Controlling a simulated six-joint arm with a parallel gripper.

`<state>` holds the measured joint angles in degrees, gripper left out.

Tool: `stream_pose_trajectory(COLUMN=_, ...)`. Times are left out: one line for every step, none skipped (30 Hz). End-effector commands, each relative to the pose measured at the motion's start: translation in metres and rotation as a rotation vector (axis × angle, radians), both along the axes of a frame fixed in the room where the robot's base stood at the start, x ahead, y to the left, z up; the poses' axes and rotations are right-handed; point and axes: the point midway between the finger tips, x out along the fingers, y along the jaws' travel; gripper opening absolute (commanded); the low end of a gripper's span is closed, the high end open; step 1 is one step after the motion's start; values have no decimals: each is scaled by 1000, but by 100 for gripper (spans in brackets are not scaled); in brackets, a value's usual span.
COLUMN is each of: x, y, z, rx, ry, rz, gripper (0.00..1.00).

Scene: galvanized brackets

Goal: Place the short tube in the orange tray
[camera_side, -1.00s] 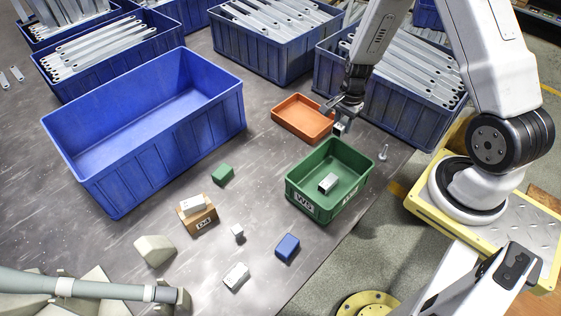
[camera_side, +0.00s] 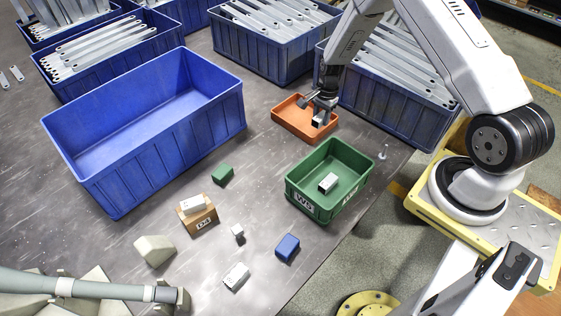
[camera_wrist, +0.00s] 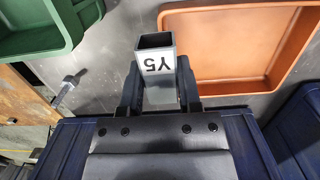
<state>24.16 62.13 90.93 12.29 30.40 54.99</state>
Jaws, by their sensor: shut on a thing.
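In the side view my gripper (camera_side: 320,112) holds the tube (camera_side: 318,121) at the right part of the orange tray (camera_side: 290,117). I cannot tell whether the tube touches the tray floor. In the wrist view the orange tray (camera_wrist: 228,89) lies beyond and to the right of the tube. The visible part of the tray is empty.
A green bin (camera_side: 348,191) with a small light block inside stands in front of the tray. A blue bin of brackets (camera_side: 400,113) is close behind my gripper. A large empty blue bin (camera_side: 150,150) stands left.

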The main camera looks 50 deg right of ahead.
Motion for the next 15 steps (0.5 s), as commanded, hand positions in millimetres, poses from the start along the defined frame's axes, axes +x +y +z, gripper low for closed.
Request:
stream_pose_trajectory(x=4, y=-1, z=-7, rx=0, ry=1, rz=1, gripper=0)
stream_pose_trajectory(x=7, y=-2, z=-10, rx=0, ry=1, rz=0, gripper=0)
stream_pose_trajectory(x=10, y=-3, z=-13, rx=1, ry=1, rz=0, gripper=0)
stream_pose_trajectory(x=12, y=-4, z=-16, rx=1, ry=0, rz=0, gripper=0)
stream_pose_trajectory(x=14, y=-4, z=-19, rx=1, ry=0, rz=0, gripper=0)
stream_pose_trajectory(x=17, y=-5, z=-23, rx=0, ry=0, rz=0, gripper=0)
stream_pose_trajectory(x=20, y=-6, z=-25, rx=0, ry=0, rz=-1, gripper=0)
stream_pose_trajectory(x=22, y=-7, z=-28, rx=0, ry=0, rz=-1, gripper=0)
stream_pose_trajectory(x=24, y=-8, z=-31, rx=0, ry=0, rz=-1, gripper=0)
stream_pose_trajectory(x=26, y=-8, z=-33, rx=0, ry=0, rz=-1, gripper=0)
stream_pose_trajectory(x=27, y=-8, z=-35, rx=1, ry=1, rz=0, gripper=0)
stream_pose_trajectory(x=29, y=-9, z=-37, rx=0, ry=0, rz=0, gripper=0)
stream_pose_trajectory(x=31, y=-10, z=-38, rx=0, ry=0, rz=0, gripper=0)
stream_pose_trajectory(x=31, y=-10, z=-40, rx=0, ry=0, rz=0, gripper=0)
stream_pose_trajectory(x=32, y=-10, z=-41, rx=0, ry=0, rz=0, gripper=0)
